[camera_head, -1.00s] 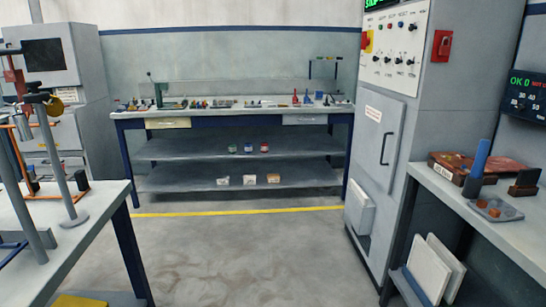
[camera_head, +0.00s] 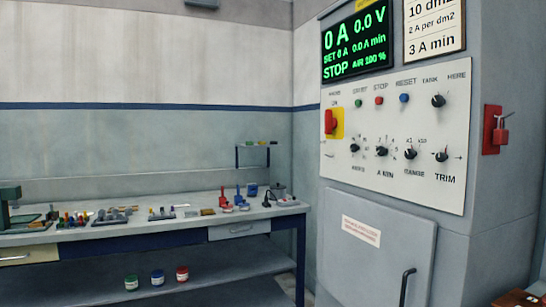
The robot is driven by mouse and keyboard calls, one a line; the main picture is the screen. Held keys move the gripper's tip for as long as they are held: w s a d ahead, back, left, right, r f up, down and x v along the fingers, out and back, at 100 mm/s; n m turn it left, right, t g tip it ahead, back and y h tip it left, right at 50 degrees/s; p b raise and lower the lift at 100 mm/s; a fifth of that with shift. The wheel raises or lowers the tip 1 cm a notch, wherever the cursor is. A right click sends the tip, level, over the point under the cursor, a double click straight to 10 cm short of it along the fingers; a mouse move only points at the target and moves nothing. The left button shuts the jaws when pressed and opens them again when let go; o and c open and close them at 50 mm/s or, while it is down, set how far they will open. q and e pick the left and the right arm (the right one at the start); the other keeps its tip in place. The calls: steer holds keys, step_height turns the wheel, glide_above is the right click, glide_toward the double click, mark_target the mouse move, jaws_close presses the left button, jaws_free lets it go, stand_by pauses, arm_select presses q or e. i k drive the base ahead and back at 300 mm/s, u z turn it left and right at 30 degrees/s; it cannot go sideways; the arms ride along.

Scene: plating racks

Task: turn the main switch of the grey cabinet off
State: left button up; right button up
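The grey cabinet (camera_head: 490,250) stands at the right of the head view. Its white control panel (camera_head: 395,185) faces me. The main switch, a red handle (camera_head: 330,122) on a yellow plate (camera_head: 339,124), sits at the panel's left edge, and the handle looks upright. A label above it is too small to read surely. The green display (camera_head: 357,42) above the panel reads 0 A, 0.0 V and STOP. Neither of my grippers is in view.
Several black knobs (camera_head: 382,151) and coloured buttons (camera_head: 404,98) share the panel. A red fixture (camera_head: 494,130) is on the cabinet's right side. A door with a black handle (camera_head: 405,287) is below. A workbench (camera_head: 110,243) with small tools stands along the wall at left.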

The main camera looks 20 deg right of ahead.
mark_target(331, 124)
steer(key=i, duration=2.55)
steer(key=z, duration=1.05)
